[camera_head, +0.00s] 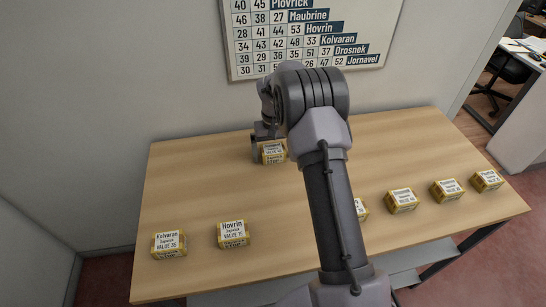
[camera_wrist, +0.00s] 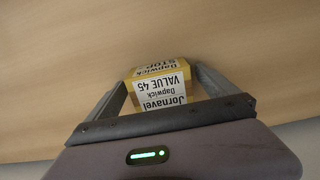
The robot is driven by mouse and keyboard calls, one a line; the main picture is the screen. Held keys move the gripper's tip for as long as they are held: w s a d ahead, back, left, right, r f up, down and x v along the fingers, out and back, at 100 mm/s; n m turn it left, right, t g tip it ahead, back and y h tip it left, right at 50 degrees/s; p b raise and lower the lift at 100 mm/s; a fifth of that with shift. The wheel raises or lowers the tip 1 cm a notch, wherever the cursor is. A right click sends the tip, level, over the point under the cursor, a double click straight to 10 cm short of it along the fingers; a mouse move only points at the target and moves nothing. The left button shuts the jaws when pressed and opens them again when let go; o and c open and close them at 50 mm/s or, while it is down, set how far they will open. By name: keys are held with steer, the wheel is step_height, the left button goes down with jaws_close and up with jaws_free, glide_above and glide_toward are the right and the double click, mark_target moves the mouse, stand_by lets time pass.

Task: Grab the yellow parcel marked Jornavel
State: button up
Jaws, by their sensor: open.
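The yellow parcel marked Jornavel (camera_wrist: 160,82) sits between the two fingers of my gripper (camera_wrist: 163,88) in the wrist view. Its white label reads Jornavel, Dapwick, VALUE 45, upside down in that view. The fingers stand on either side of it, spread apart. In the head view the same parcel (camera_head: 272,153) is at the back of the table, with my gripper (camera_head: 266,137) at its far side. My arm hides part of the table and of the gripper there.
On the wooden table (camera_head: 200,185) stand other yellow parcels: Kolvaran (camera_head: 168,244) and Hovrin (camera_head: 233,234) at the front left, and several to the right, such as one (camera_head: 401,201) and another (camera_head: 447,190). A number chart (camera_head: 300,45) hangs on the wall behind.

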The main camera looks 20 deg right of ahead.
steer(key=shift+r, duration=0.1)
steer(key=c, duration=1.6)
